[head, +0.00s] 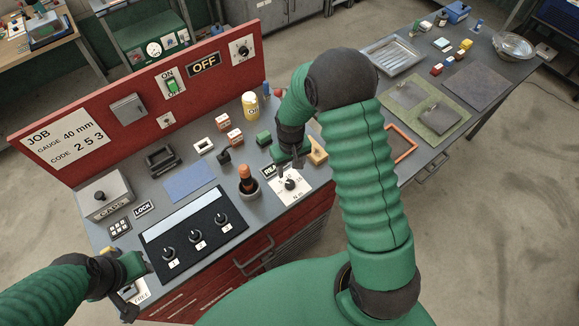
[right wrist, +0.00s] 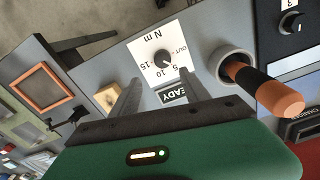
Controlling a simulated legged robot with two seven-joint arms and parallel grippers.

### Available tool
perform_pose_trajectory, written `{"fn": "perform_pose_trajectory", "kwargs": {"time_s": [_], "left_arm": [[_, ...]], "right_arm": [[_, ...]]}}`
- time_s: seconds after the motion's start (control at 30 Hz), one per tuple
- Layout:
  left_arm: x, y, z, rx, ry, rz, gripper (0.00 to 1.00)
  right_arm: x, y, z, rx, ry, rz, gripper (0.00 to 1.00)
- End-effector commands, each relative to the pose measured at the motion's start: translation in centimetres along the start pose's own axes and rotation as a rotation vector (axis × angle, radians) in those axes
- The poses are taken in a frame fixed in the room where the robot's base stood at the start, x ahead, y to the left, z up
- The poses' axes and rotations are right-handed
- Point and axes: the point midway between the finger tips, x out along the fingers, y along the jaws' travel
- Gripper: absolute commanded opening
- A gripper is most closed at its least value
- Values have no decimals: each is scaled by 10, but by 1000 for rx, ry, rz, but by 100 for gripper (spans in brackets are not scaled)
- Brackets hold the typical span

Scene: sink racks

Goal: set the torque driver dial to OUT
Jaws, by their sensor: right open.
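The torque dial is a black knob (head: 291,184) on a white plate (head: 297,191) near the front edge of the bench. In the right wrist view the knob (right wrist: 161,59) is surrounded by the marks 5, 10, 15 and OUT, with "N m" on the plate. Its exact pointer setting is too small to read surely. My right gripper (head: 290,167) is open over the plate; in the wrist view its two fingers (right wrist: 159,78) point at the knob, apart from it. My left gripper (head: 132,291) is at the bench's front left corner; its jaws are unclear.
The orange-and-black driver (head: 246,175) stands upright in a round holder beside the plate. A yellow block (head: 317,153) is close to the right gripper. A panel with several knobs (head: 193,236) lies left.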

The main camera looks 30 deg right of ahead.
Motion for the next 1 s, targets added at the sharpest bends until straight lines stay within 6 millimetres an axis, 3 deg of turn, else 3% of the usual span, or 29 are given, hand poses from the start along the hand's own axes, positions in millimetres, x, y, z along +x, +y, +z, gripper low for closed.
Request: {"fn": "perform_pose_trajectory", "kwargs": {"time_s": [1.0], "left_arm": [[-70,0,-17,0,0,0,36]], "right_arm": [[-90,2,-2,0,1,1,54]]}}
